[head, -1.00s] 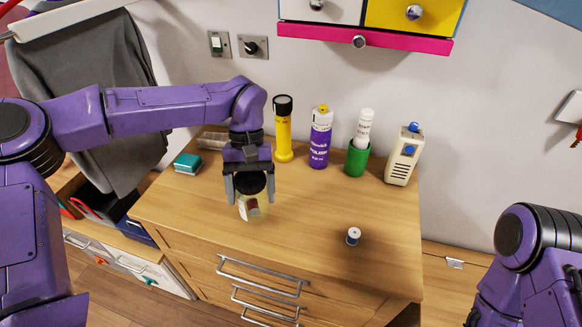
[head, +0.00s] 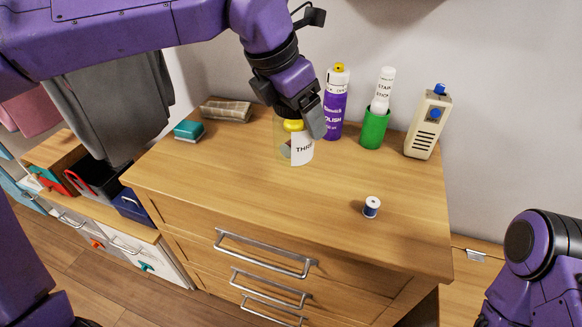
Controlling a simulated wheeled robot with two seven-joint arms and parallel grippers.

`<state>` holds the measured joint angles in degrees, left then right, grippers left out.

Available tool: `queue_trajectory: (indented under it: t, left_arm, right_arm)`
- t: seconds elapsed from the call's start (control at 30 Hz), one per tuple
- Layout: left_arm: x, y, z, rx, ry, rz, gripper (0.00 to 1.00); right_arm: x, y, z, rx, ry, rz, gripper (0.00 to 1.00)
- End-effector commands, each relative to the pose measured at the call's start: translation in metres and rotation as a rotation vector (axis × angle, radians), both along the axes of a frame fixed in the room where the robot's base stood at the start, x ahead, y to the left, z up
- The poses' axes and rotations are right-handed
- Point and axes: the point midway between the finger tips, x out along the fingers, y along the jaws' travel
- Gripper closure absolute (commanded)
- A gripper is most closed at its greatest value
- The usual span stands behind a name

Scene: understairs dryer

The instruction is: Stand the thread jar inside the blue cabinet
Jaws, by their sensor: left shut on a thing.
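The thread jar (head: 301,150) is a clear jar with a white label reading "THR". It is upright or nearly so, over the wooden dresser top (head: 230,185); I cannot tell whether its base touches the wood. My left gripper (head: 298,112) reaches down from above and is shut on the jar's upper part, hiding its lid. My right gripper is out of view; only part of that arm shows at the lower right. I cannot make out the blue cabinet in this view.
A thread spool (head: 371,207) stands front right.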

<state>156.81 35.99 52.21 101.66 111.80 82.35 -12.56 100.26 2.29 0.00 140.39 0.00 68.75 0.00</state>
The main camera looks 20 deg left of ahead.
Motion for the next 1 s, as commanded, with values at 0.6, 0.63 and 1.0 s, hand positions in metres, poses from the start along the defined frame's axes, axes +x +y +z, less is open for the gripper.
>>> queue_trajectory:
  t: [0.6, 0.63, 1.0]
  left_arm:
    - [0.034, 0.024, -0.009, -0.005, 0.008, 0.435, 0.59]
    - [0.040, 0.028, -0.012, -0.005, 0.006, 0.434, 0.59]
    - [0.087, 0.071, -0.071, -0.003, 0.007, 0.431, 0.59]
  right_arm:
    - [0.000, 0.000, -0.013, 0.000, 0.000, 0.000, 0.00]
    - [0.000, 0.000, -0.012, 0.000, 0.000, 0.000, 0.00]
    - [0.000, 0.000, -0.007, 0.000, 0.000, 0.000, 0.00]
